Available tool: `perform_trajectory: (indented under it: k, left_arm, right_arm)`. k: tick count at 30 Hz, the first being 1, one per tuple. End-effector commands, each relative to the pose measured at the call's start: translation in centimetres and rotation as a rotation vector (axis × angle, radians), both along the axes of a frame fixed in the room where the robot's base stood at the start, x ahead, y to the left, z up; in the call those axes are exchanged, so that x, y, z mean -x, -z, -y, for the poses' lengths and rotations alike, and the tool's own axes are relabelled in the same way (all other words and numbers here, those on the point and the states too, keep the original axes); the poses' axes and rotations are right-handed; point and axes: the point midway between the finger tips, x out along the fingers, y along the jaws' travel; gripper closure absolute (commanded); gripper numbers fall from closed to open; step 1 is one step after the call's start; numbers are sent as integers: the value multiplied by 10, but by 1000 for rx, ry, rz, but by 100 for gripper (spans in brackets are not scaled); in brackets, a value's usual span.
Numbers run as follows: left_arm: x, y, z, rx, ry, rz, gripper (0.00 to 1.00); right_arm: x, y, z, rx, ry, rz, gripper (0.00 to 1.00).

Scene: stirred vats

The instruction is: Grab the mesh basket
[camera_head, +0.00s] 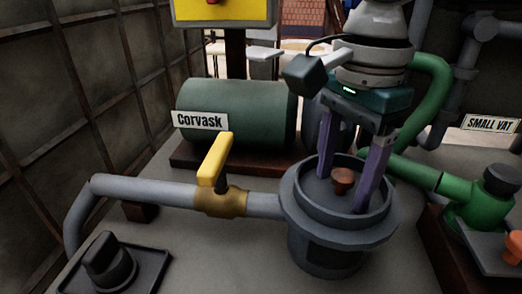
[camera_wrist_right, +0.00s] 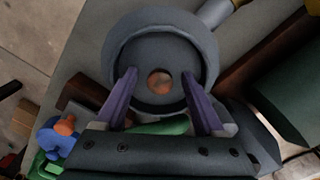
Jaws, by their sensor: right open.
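A round dark grey housing (camera_head: 340,252) with a wide rim stands on the bench, joined to a pipe on its left. Inside the rim is a dark disc with a small copper-brown knob (camera_head: 343,177) in its middle. No mesh shows, so I cannot tell whether this is the top of the mesh basket. My right gripper (camera_head: 343,198) points down into the rim, its purple fingers open on either side of the knob. In the right wrist view the knob (camera_wrist_right: 160,81) lies between the fingertips (camera_wrist_right: 159,75), with gaps on both sides. My left gripper is not in view.
A grey pipe (camera_head: 150,193) with a yellow valve handle (camera_head: 214,160) runs left from the housing. A green tank (camera_head: 240,115) labelled Corvask stands behind. A black knobbed part (camera_head: 108,262) sits on a dark tray at front left. Green pipework (camera_head: 415,175) stands close on the right.

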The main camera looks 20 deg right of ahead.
Motion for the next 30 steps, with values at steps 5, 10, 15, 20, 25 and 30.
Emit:
perform_trajectory:
  k: [5, 10, 15, 20, 25, 30]
  left_arm:
    - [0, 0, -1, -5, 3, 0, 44]
    - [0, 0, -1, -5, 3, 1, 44]
    - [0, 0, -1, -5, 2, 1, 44]
    - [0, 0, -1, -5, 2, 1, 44]
    - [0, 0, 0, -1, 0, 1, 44]
    - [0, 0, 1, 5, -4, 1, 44]
  right_arm:
    - [0, 0, 0, -1, 0, 0, 42]
    - [0, 0, 0, -1, 0, 0, 61]
    - [0, 0, 0, -1, 0, 0, 80]
    - [0, -1, 0, -1, 0, 0, 98]
    - [0, -1, 0, -1, 0, 0, 100]
    - [0, -1, 0, -1, 0, 0, 100]
